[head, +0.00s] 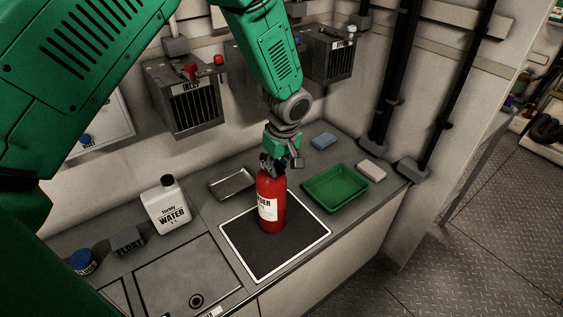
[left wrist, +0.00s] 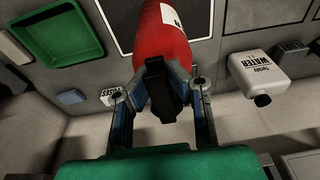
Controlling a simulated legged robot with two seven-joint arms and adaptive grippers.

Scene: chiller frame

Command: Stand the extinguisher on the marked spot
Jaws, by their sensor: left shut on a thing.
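The red extinguisher (head: 271,203) with a white label is upright over the dark square with a white outline (head: 256,250), the marked spot, in the head view. Its base appears at the far part of the square; I cannot tell if it touches. My left gripper (head: 277,167) is shut on the extinguisher's top from above. In the left wrist view the fingers (left wrist: 160,98) close around its black top, and the red body (left wrist: 163,45) extends away. The marked spot's outline (left wrist: 122,40) shows partly behind it. My right gripper is not in view.
A green tray (head: 336,190), a pale block (head: 371,171) and a blue sponge (head: 323,141) lie right of the square. A metal tray (head: 232,184) is behind it. A white water jug (head: 167,207) stands left. Grey wall boxes (head: 186,92) hang behind.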

